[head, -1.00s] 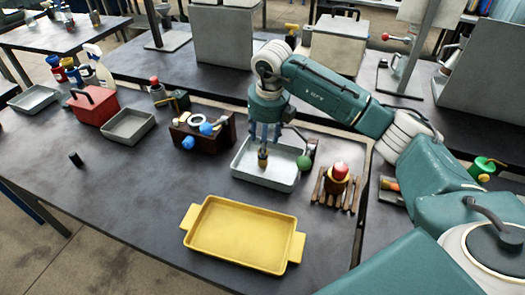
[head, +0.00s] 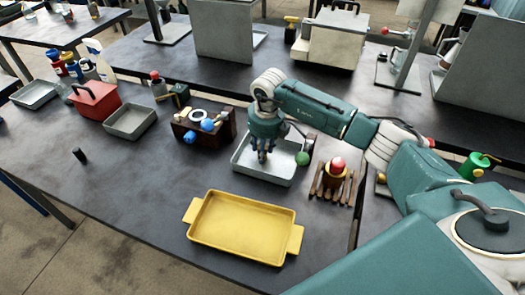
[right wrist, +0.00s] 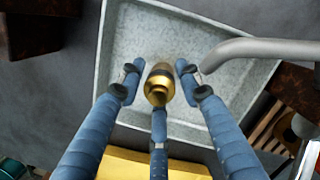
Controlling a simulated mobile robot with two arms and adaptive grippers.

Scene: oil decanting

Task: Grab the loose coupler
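The loose coupler, a small brass piece with a dark band (right wrist: 159,84), shows in the right wrist view over the floor of a grey metal tray (right wrist: 214,36). The tray also shows in the head view (head: 276,176). My right gripper (right wrist: 158,88) has its blue fingers spread around the coupler, with narrow gaps at its sides. In the head view the right gripper (head: 263,156) points down into the tray, and its fingers hide the coupler. My left gripper is not in view.
A curved grey pipe (right wrist: 262,48) reaches over the tray close to the right finger. A wooden rack with a red-topped piece (head: 336,168) stands right of the tray, a yellow tray (head: 244,228) in front. A brown block with blue knobs (head: 229,130) stands at the left.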

